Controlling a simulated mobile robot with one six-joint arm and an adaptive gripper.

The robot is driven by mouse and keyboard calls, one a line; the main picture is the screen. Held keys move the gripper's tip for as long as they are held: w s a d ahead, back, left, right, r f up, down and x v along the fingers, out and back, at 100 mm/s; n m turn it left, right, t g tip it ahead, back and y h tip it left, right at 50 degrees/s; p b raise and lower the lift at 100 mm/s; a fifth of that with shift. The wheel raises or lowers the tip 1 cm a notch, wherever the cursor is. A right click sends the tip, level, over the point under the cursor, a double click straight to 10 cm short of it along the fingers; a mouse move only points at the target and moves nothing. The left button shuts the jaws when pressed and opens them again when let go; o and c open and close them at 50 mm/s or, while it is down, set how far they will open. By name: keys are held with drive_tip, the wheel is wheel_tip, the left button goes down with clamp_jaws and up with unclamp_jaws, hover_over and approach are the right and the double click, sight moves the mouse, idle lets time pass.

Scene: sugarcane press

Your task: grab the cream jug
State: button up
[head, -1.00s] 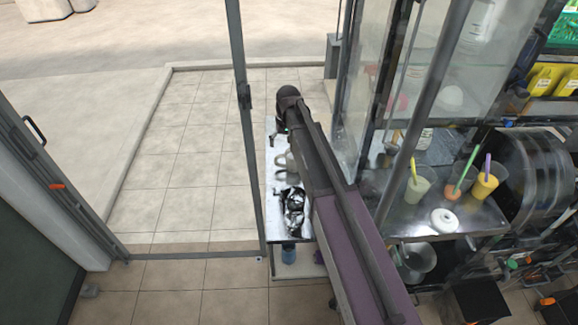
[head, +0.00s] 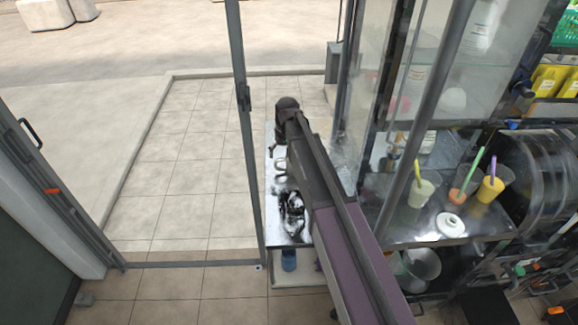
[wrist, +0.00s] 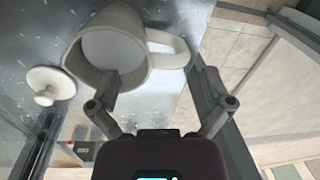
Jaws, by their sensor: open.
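The cream jug (wrist: 112,48) is an off-white jug with a looped handle (wrist: 174,50), seen close up at the top of the wrist view. Its open mouth faces the camera. My gripper (wrist: 161,82) is open in the wrist view. Its left finger overlaps the jug's rim, and its right finger is beyond the outer side of the handle. I cannot tell whether either finger touches the jug. In the head view my arm hides most of the jug; its handle (head: 280,171) shows at the arm's left edge.
A white lid (wrist: 47,87) lies left of the jug on the metal counter (head: 277,242). A crumpled shiny object (head: 291,213) is also on the counter. A door post (head: 245,120) stands left of it. Cups with straws (head: 420,190) stand on a shelf to the right.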

sight(282, 160)
drive_tip(key=shift+f, duration=0.15)
drive_tip(key=shift+s+a+f+b, duration=0.1)
drive_tip(key=shift+a+f+b, duration=0.05)
drive_tip(key=shift+f+b, duration=1.15)
drive_tip(key=shift+s+a+f+b, duration=0.1)
drive_tip(key=shift+a+f+b, duration=0.05)
drive_tip(key=shift+f+b, duration=1.05)
drive_tip(key=shift+r, duration=0.1)
drive_tip(key=c, duration=1.2)
